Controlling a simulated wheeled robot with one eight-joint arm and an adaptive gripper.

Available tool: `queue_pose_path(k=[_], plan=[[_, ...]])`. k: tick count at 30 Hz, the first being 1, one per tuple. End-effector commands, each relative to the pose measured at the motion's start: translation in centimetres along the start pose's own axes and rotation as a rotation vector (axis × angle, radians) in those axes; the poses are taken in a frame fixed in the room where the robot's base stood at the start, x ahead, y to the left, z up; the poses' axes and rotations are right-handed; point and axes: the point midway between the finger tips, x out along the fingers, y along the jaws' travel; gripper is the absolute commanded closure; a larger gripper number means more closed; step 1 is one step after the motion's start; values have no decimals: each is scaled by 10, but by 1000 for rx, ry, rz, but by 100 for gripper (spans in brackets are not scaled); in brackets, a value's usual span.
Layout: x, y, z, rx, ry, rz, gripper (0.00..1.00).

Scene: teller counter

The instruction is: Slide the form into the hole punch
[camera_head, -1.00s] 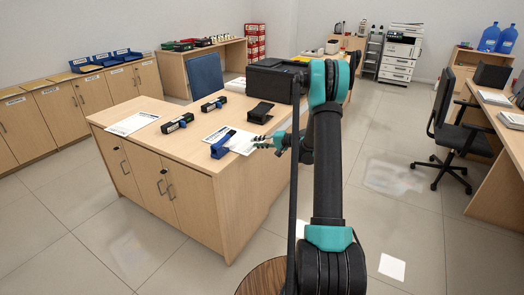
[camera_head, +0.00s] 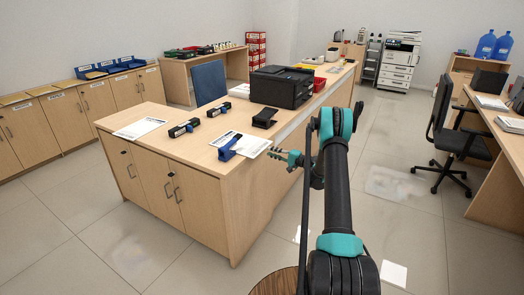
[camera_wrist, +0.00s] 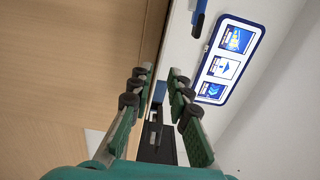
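The form (camera_head: 252,146), a white printed sheet, lies on the counter near its right edge. My gripper (camera_head: 273,153) is at the counter's right edge, just beside the form's near right end. In the wrist view my gripper (camera_wrist: 158,78) has its fingers apart, with nothing visibly held between them.
A black wedge-shaped device (camera_head: 265,117) and two small black devices (camera_head: 184,128) (camera_head: 219,109) stand on the counter, with another sheet (camera_head: 139,128) at left. A black printer (camera_head: 282,87) stands behind.

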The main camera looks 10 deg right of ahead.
Motion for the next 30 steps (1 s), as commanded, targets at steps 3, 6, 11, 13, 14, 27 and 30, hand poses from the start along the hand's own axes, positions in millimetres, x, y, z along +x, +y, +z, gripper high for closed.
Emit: queue_pose_path(k=[3,6,11,13,14,27,30], plan=[[17,0,0,0,-1,0,82],[30,0,0,0,-1,0,82],[46,0,0,0,-1,1,82],[50,0,0,0,0,1,82],[52,0,0,0,0,1,82],[56,0,0,0,1,1,84],[56,0,0,0,1,1,90]])
